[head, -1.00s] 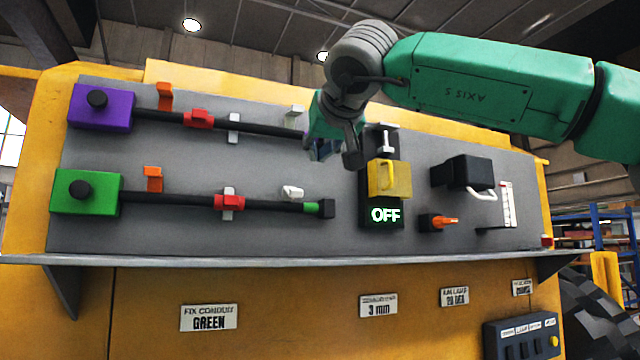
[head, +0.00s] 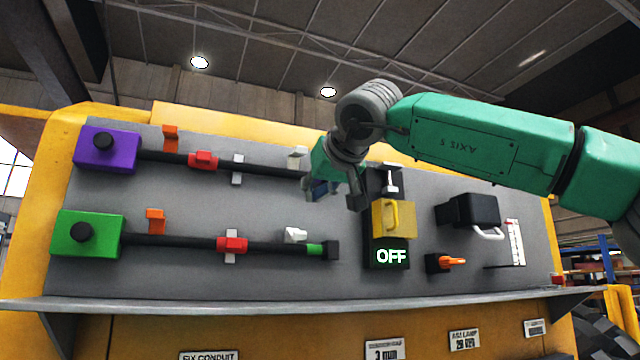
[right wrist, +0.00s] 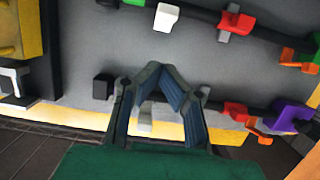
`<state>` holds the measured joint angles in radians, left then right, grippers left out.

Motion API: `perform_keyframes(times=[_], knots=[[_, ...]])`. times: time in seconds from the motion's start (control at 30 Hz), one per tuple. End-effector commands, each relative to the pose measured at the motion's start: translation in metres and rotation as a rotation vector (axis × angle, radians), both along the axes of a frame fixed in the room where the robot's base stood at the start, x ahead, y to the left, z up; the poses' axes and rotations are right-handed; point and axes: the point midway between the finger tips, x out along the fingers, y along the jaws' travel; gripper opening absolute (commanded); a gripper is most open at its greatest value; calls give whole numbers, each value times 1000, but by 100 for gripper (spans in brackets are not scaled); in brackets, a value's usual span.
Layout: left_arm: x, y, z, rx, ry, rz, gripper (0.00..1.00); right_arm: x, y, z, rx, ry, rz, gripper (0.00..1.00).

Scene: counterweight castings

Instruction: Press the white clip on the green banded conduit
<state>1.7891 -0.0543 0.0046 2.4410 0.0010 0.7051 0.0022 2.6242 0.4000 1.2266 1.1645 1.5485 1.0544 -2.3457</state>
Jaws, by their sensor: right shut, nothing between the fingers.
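The green box (head: 88,233) carries the lower black conduit (head: 185,241), which has a green band (head: 314,249) near its right end. The white clip (head: 295,235) sits at the conduit's upper edge, just left of the band, and looks tilted. It also shows in the right wrist view (right wrist: 166,17), at the top, beyond my fingertips. My right gripper (head: 335,192) is up and right of this clip, near the end of the upper conduit, apart from the clip. In the right wrist view its fingers (right wrist: 167,72) converge at the tips, shut and empty. My left gripper is out of view.
The purple box (head: 104,150) carries the upper conduit, with another white clip (head: 297,157) beside my right gripper. Orange clips (head: 155,220) and red pieces (head: 232,244) stand along the conduits. Right of them are a yellow padlock-like block (head: 393,220) and an OFF display (head: 390,257).

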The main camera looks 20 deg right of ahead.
Motion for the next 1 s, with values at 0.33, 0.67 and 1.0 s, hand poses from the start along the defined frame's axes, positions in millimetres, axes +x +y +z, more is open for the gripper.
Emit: perform_keyframes(times=[0.33, 0.67, 1.0], knots=[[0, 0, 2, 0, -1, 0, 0, 51, 2, -33, -2, 0, 0, 0], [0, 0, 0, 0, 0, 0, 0, 59, 2, -46, 0, -1, 0, 0], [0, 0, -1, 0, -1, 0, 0, 60, 2, -47, -1, -7, 0, 0]])
